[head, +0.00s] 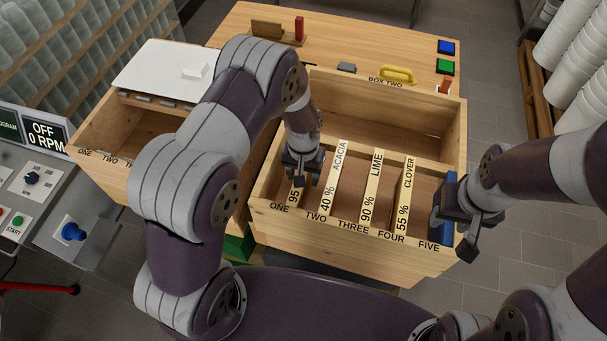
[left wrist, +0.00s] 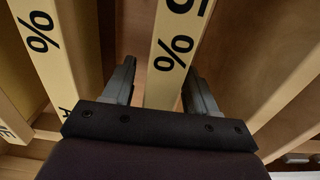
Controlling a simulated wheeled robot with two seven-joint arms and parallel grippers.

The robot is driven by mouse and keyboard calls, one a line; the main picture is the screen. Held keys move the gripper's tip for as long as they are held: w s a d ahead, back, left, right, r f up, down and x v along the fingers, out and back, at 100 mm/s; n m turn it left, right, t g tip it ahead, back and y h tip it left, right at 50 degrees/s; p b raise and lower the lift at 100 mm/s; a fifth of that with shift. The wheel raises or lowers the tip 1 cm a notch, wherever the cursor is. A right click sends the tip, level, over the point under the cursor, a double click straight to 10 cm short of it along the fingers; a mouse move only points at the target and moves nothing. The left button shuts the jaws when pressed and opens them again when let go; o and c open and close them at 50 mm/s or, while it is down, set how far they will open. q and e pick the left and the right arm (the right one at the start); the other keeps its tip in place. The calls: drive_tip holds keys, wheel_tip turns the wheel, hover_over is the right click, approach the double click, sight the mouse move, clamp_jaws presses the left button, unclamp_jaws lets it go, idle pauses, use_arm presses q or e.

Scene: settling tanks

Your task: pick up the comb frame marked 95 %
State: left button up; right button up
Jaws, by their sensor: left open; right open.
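The comb frame marked 95 % (head: 294,194) stands in slot ONE at the left end of the wooden box. Its name is hidden under my left gripper (head: 303,176), which is directly over its top bar. In the left wrist view, a bar with a "%" and part of a digit (left wrist: 179,45) runs between the two open fingers (left wrist: 160,88). I cannot tell whether the fingers touch it. My right gripper (head: 463,226) is open near the box's right wall, beside slot FIVE.
Frames marked 40 % ACACIA (head: 332,182), 90 % LIME (head: 370,192) and 55 % CLOVER (head: 405,195) stand in slots TWO, THREE and FOUR. Slot FIVE looks empty. A yellow handle (head: 397,74) lies behind the box. A white-lidded box (head: 165,72) is at left.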

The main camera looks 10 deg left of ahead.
use_arm(q)
drive_tip(key=shift+s+d+f, duration=0.1)
drive_tip(key=shift+s, duration=0.05)
drive_tip(key=shift+w, duration=0.25)
clamp_jaws()
